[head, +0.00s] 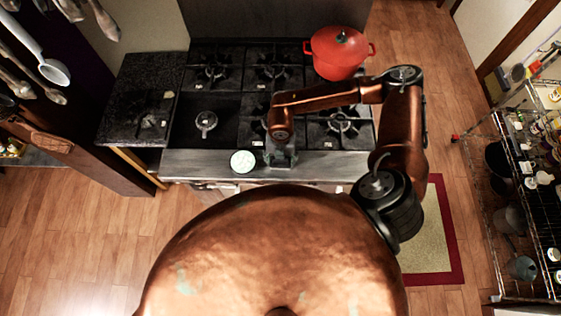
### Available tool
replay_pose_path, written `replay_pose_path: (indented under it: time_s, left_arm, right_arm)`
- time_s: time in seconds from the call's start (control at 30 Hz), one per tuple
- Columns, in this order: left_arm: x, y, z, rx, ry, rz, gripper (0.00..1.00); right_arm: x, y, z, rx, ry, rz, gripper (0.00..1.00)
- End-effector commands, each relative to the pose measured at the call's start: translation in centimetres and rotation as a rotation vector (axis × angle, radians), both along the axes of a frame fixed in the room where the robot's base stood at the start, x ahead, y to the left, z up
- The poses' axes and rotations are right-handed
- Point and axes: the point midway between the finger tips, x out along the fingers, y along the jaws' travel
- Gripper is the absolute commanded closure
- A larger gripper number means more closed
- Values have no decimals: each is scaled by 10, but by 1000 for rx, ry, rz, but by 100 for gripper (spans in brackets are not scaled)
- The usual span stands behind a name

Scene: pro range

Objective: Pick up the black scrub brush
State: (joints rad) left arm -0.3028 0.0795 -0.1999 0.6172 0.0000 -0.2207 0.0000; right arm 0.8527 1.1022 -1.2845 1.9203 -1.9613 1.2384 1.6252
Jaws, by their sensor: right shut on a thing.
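My right arm reaches in from the right over the stove and bends down at its front edge. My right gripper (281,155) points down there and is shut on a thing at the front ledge. The thing is small, dark and mostly hidden by the gripper; it fits the black scrub brush, but its shape cannot be made out. No other black scrub brush shows clearly on the stove. My left gripper is not in view.
A black stove (230,100) has several burners and a grey front ledge (200,163). A red pot (339,52) stands at the back right. A wire shelf (530,190) is far right.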

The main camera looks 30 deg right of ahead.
Motion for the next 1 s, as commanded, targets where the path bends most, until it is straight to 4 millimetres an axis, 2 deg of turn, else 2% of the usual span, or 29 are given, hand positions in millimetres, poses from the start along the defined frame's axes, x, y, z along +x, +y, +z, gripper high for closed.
replay_pose_path:
  time_s: [0.33,0.53,0.67,0.83,1.0]
  left_arm:
    - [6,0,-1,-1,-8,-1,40]
    - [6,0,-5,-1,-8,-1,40]
    - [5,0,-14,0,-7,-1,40]
    - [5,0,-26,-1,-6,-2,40]
    - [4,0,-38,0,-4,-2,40]
  right_arm:
    - [1,0,5,1,-2,0,67]
    - [1,0,30,1,-4,1,67]
    - [-4,21,52,4,-5,7,67]
    - [-11,54,91,5,-6,9,67]
    - [-21,95,107,4,-1,9,67]
